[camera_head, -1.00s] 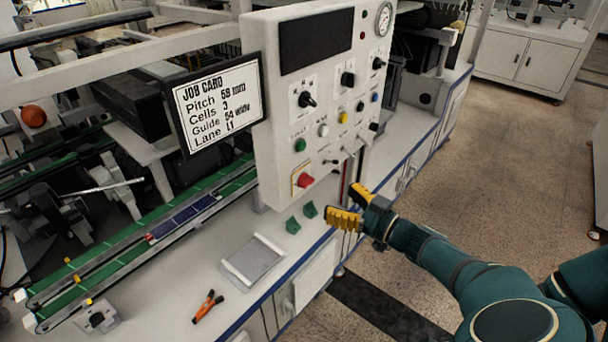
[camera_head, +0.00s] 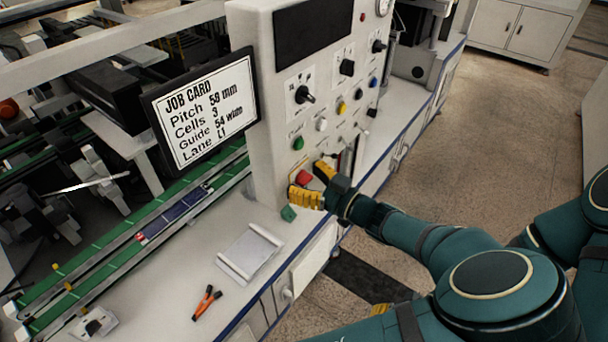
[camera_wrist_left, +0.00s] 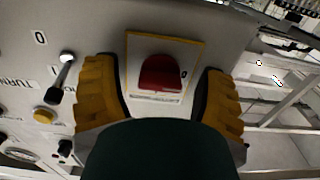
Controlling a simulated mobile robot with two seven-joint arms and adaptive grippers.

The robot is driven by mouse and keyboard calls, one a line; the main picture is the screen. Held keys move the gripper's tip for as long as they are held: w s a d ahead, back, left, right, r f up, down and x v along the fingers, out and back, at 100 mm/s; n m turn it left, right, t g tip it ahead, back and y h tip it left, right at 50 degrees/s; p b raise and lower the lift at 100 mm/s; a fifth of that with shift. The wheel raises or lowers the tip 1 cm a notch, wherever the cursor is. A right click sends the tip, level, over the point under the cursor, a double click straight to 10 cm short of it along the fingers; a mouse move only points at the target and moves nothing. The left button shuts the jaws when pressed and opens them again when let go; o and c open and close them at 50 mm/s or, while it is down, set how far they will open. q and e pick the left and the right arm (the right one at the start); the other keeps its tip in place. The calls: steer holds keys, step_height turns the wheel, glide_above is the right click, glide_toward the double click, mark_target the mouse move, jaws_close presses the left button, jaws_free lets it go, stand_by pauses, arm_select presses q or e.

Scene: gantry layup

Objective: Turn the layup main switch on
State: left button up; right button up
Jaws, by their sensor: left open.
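The control panel (camera_head: 262,120) stands upright on the bench. Low on its face is a red switch handle (camera_head: 303,177), partly hidden by my gripper. In the left wrist view the red handle (camera_wrist_left: 160,73) sits on a pale plate with a yellow border (camera_wrist_left: 190,48), with a "0" mark to its right. My left gripper (camera_head: 315,185) is open in front of the panel. Its yellow fingers (camera_wrist_left: 164,95) stand on either side of the red handle, with visible gaps; I cannot tell how far off the panel they are.
Above the red handle are a green button (camera_head: 298,143), a white button (camera_head: 321,125) and black selector knobs (camera_head: 305,95). A job card screen (camera_head: 205,110) is left of the panel. A tray (camera_head: 248,253), a green block (camera_head: 289,213) and orange-handled pliers (camera_head: 206,302) lie on the bench.

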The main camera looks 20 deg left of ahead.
arm_select(q)
steer(key=c, duration=1.2)
steer(key=shift+m, duration=0.3)
steer(key=m+p, duration=0.1)
steer(key=m, duration=0.2)
steer(key=shift+m, duration=0.4)
steer(key=m+p, duration=0.1)
steer(key=m, duration=0.3)
steer(key=shift+r, duration=0.1)
steer(key=m+p, duration=0.2)
steer(key=m, duration=0.2)
steer(key=m+p, duration=0.2)
steer(key=m, duration=0.3)
steer(key=shift+m, duration=0.4)
